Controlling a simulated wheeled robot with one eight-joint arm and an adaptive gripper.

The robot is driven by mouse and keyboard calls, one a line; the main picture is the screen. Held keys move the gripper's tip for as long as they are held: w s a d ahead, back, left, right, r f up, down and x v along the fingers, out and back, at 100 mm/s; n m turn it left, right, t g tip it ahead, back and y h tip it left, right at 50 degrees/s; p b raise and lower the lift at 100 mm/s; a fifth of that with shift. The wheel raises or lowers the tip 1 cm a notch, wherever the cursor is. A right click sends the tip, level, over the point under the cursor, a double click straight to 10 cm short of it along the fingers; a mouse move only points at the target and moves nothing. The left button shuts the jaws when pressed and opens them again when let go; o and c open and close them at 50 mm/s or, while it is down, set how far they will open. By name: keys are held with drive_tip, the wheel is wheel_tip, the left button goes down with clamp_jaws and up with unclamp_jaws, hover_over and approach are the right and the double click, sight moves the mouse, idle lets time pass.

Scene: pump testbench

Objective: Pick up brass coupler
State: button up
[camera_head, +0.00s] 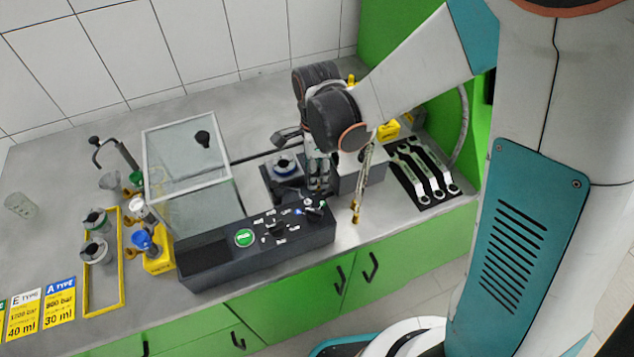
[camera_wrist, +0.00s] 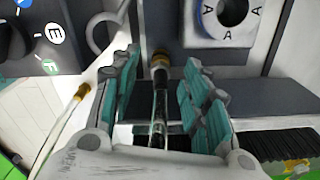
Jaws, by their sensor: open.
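In the wrist view a brass coupler (camera_wrist: 160,60) on a thin clear tube sits between the teal-padded fingers of my gripper (camera_wrist: 160,92). The fingers are open, with gaps on both sides of the tube. A second brass end (camera_wrist: 82,90) on a thin tube lies outside the left finger. In the head view my gripper (camera_head: 318,185) points down behind the dark control box. Brass fittings (camera_head: 355,206) hang on tubes to its right, near the counter's front edge. The coupler between the fingers cannot be made out there.
The control box (camera_head: 285,235) with its knobs stands just in front of my gripper. A grey block (camera_head: 362,176) stands to the right, with a wrench tray (camera_head: 423,175) beyond. A glass cover (camera_head: 185,165) and yellow tray (camera_head: 121,285) are on the left. The counter's back is fairly clear.

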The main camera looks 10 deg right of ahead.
wheel_tip(320, 180, down, 4)
drive_tip(key=shift+r+b, duration=0.2)
drive_tip(key=shift+b, duration=0.7)
drive_tip(key=shift+r, duration=0.1)
drive_tip(key=shift+c, duration=0.6)
clamp_jaws()
